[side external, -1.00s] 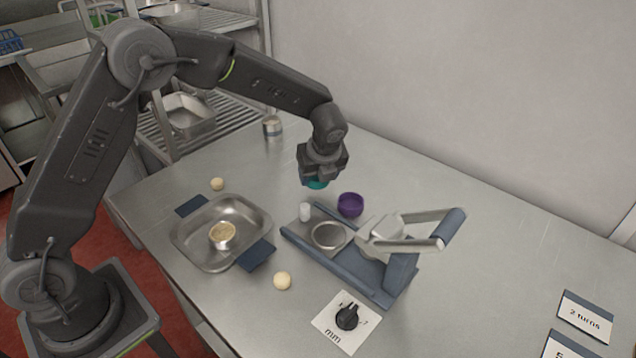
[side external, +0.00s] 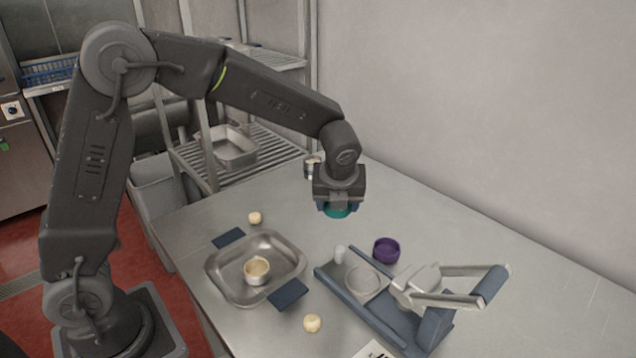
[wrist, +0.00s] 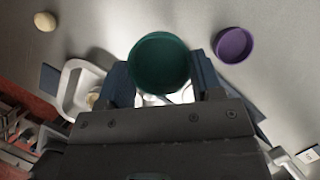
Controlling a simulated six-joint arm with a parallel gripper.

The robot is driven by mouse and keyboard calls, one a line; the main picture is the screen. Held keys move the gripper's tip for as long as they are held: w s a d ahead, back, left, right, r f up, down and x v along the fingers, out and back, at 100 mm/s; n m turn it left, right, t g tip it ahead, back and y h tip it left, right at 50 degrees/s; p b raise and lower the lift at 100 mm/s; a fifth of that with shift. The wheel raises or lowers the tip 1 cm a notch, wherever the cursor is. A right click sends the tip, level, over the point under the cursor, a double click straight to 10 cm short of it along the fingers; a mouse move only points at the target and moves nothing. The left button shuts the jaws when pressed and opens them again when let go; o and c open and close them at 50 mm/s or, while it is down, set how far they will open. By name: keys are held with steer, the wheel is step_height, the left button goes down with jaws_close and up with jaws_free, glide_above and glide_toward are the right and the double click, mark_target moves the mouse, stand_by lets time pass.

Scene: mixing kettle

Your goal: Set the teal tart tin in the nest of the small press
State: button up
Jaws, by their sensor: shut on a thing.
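My gripper (side external: 338,206) is shut on the teal tart tin (side external: 337,212) and holds it above the table, behind the small press. In the wrist view the teal tin (wrist: 160,62) sits between my two blue fingers, its round opening facing the camera. The small press (side external: 392,306) has a blue base, a round metal nest (side external: 365,280) near its left end and a lever handle on the right. The nest looks empty in the side view. In the wrist view my gripper and the tin hide most of the press.
A purple tin (side external: 386,250) stands just behind the press. A metal tray (side external: 222,283) with blue handles holds a dough-filled tin (side external: 256,270). Dough balls lie behind the tray (side external: 255,217) and in front of it (side external: 312,323).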

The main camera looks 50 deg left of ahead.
mark_target(364, 278)
steer(key=s+d+m+t+h, duration=0.1)
steer(key=s+d+m, duration=0.25)
steer(key=d, duration=0.75)
steer(key=shift+s+d+f, duration=0.15)
steer(key=shift+d+f, duration=0.05)
steer(key=shift+f, duration=1.5)
steer(key=shift+s+d+f, duration=0.1)
steer(key=shift+d+f, duration=0.05)
steer(key=shift+f, duration=1.55)
steer(key=shift+f, duration=0.7)
steer(key=o, duration=1.1)
step_height(364, 278, up, 7)
